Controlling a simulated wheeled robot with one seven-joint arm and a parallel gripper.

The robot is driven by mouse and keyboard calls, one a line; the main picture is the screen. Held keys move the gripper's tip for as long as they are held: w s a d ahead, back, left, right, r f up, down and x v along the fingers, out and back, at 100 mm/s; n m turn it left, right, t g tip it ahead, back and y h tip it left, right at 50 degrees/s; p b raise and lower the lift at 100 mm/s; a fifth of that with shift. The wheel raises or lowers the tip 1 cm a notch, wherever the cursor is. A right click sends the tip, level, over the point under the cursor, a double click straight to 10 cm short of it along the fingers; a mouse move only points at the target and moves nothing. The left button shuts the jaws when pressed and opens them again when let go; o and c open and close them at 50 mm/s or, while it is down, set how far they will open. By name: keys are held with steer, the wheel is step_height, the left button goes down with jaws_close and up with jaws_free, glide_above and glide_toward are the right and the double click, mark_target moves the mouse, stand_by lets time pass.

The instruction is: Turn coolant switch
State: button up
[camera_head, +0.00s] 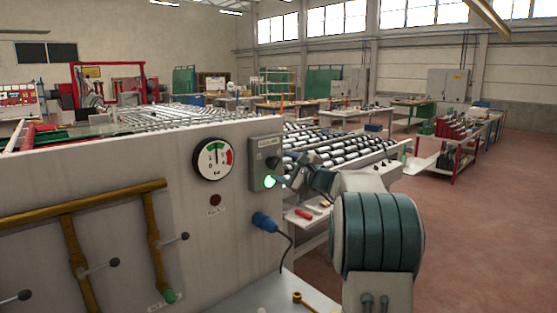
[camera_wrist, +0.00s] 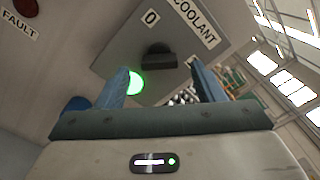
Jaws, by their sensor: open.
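The coolant switch box (camera_head: 258,151) is a grey panel on the white machine wall, with a lit green lamp (camera_head: 269,181) low on it. In the wrist view the box (camera_wrist: 120,62) carries a COOLANT label (camera_wrist: 195,22) and a "0" mark. Its dark switch knob (camera_wrist: 159,56) lies ahead of my gripper, between the lines of the two fingers. My gripper (camera_wrist: 164,82) is open and empty, with its fingers apart and not seen touching the knob. In the head view my gripper (camera_head: 290,180) is beside the box's right edge, partly hidden by my arm.
A round pressure gauge (camera_head: 213,160) is left of the box. A blue plug (camera_head: 264,222) with a cable hangs below. Brass pipes (camera_head: 75,220) with levers run along the wall at left. A roller conveyor (camera_head: 330,147) lies behind. Open floor (camera_head: 480,220) is at right.

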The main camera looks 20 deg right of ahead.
mark_target(277, 164)
steer(key=shift+p+x, duration=0.35)
steer(key=shift+x, duration=1.15)
steer(key=shift+c, duration=0.3)
steer(key=c, duration=0.9)
steer(key=shift+f+b, duration=0.15)
steer(key=shift+b, duration=0.4)
steer(key=n+b, duration=1.6)
steer(key=b, duration=0.3)
